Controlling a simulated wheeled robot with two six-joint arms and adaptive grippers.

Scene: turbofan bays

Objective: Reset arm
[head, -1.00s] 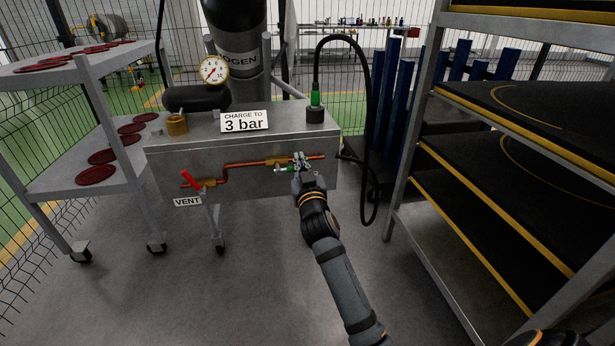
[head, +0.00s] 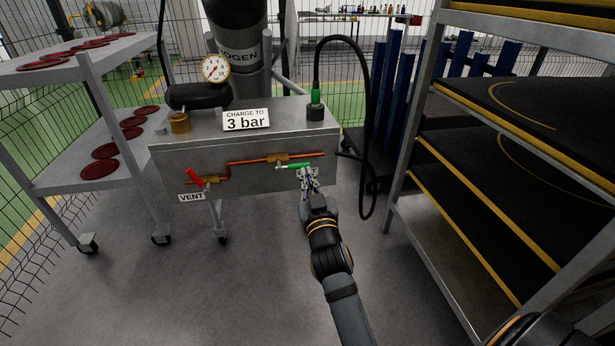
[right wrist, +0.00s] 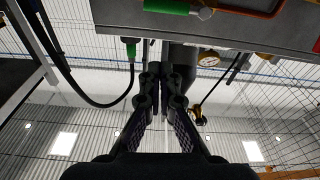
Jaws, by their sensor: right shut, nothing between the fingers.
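My right gripper (head: 309,182) is shut and empty. In the head view it is at the front of the metal charging box, just below and right of the green valve handle (head: 293,166). Whether it touches the handle is hard to tell there. In the right wrist view the closed fingers (right wrist: 161,80) point up the picture, and the green handle (right wrist: 166,7) is at the top edge, apart from them. The green handle lies roughly level along the copper pipe (head: 250,161). My left gripper is not in view.
The box (head: 230,145) carries a "3 bar" sign (head: 246,119), a gauge (head: 215,68) and a red vent handle (head: 195,178). A black hose (head: 370,130) hangs at its right. A shelf rack (head: 398,185) stands right, a cart with red discs (head: 65,175) left. Floor in front is clear.

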